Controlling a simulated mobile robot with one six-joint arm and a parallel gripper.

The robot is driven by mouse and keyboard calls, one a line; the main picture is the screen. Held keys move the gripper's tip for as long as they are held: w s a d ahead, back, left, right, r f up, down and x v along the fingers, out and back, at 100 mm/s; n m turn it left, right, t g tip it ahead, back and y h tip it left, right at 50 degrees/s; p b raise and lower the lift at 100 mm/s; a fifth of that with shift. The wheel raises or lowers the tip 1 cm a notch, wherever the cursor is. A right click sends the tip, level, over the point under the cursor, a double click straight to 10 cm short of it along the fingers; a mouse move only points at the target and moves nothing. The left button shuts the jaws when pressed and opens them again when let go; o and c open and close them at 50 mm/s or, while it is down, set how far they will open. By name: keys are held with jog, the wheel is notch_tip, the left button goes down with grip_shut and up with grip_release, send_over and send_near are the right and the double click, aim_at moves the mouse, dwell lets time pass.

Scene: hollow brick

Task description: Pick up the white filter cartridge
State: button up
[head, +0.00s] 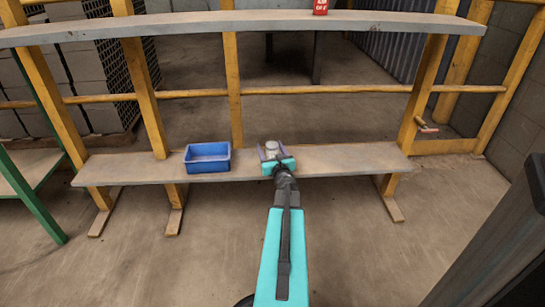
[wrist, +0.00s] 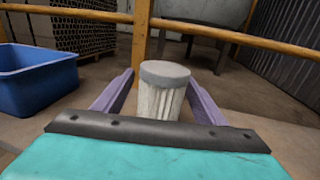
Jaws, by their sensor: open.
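The white filter cartridge (wrist: 158,97) stands upright on the lower shelf board (head: 340,160), with a grey cap and pleated white sides. In the head view the cartridge (head: 271,147) shows small, just beyond my gripper. My gripper (wrist: 157,88) is open, with one purple finger on each side of the cartridge. The left finger looks close to it and the right finger a little farther off. I cannot tell whether either finger touches it. The cartridge's base is hidden behind the gripper body. In the head view my gripper (head: 272,151) reaches over the lower board.
A blue bin (head: 208,158) stands on the same board to the left, and it also shows in the wrist view (wrist: 38,80). A yellow rail (head: 330,90) runs behind the board. The board to the right is clear.

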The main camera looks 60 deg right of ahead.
jog(key=shift+w+d, duration=0.5)
jog(key=shift+w, duration=0.05)
jog(key=c, duration=1.2)
jog(key=shift+r, duration=0.15)
jog(key=shift+r+p, duration=0.5)
jog(key=shift+r, duration=0.4)
jog(key=s+a+r+p, duration=0.3)
jog(key=s+a+p, duration=0.4)
jog(key=s, duration=0.6)
jog(key=shift+s+a, duration=0.2)
jog(key=shift+a, duration=0.7)
